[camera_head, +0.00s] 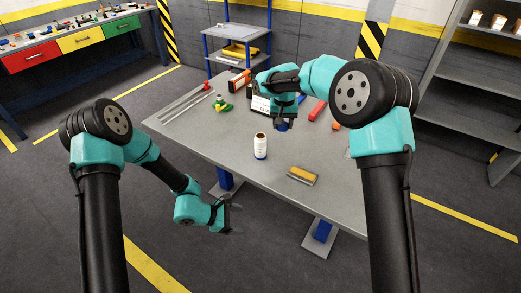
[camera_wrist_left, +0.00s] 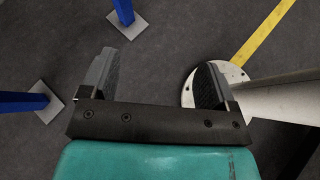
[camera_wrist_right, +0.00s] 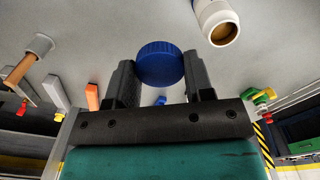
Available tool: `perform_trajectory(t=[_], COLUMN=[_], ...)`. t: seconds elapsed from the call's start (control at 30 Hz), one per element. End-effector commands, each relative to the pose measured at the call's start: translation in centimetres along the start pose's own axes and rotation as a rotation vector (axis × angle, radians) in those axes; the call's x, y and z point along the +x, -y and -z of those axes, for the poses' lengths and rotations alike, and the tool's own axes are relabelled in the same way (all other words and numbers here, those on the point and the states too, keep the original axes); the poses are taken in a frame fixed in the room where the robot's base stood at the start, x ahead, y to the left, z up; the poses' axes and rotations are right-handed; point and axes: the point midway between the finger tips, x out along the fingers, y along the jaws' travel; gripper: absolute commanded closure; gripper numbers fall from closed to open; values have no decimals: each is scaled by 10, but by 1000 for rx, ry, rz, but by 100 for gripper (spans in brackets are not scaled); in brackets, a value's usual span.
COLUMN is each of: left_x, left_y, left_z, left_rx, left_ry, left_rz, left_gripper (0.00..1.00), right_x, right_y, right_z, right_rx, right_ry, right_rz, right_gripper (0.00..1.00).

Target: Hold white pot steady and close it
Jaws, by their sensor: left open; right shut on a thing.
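The white pot (camera_head: 260,146) stands upright and open on the grey table, with a blue band near its base. In the right wrist view the pot's open mouth (camera_wrist_right: 224,33) shows, brownish inside. My right gripper (camera_wrist_right: 160,75) is shut on a round blue lid (camera_wrist_right: 160,62) and holds it above the table, apart from the pot. In the head view the right gripper (camera_head: 283,124) is behind and to the right of the pot. My left gripper (camera_head: 232,215) is open and empty, off the table's near left side; its spread fingers also show in the left wrist view (camera_wrist_left: 160,75).
On the table (camera_head: 200,140) lie a yellow-topped brush or block (camera_head: 302,175), a red object (camera_head: 317,111), a green and red item (camera_head: 222,104) and long metal bars (camera_head: 185,104). The surface left of the pot is clear.

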Motion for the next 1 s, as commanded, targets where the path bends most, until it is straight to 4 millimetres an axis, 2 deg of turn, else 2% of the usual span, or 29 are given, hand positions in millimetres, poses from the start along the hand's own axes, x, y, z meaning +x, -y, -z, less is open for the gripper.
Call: perform_trajectory(t=[0.03, 0.3, 0.5, 0.6, 0.77, 1.0], left_x=[3, 2, -10, -18, -26, -28], left_y=[-16, -102, -157, -179, -200, -202], left_z=[-9, -52, -74, -82, -89, -90], left_rx=[-34, -185, -249, -268, -284, -286], left_ry=[40, 258, 396, 451, 502, 510], left_rz=[-50, -322, -503, -577, -650, -661], left_gripper=[18, 18, 18, 18, 18, 18], right_x=[-2, -9, -13, -15, -16, -16], right_y=[8, 40, 62, 71, 80, 81], right_z=[4, 16, 20, 20, 19, 19], right_rx=[12, 74, 107, 119, 129, 131], right_ry=[-1, 0, 8, 13, 21, 22], right_rz=[1, 5, 9, 10, 10, 11], right_gripper=[74, 74, 74, 74, 74, 74])
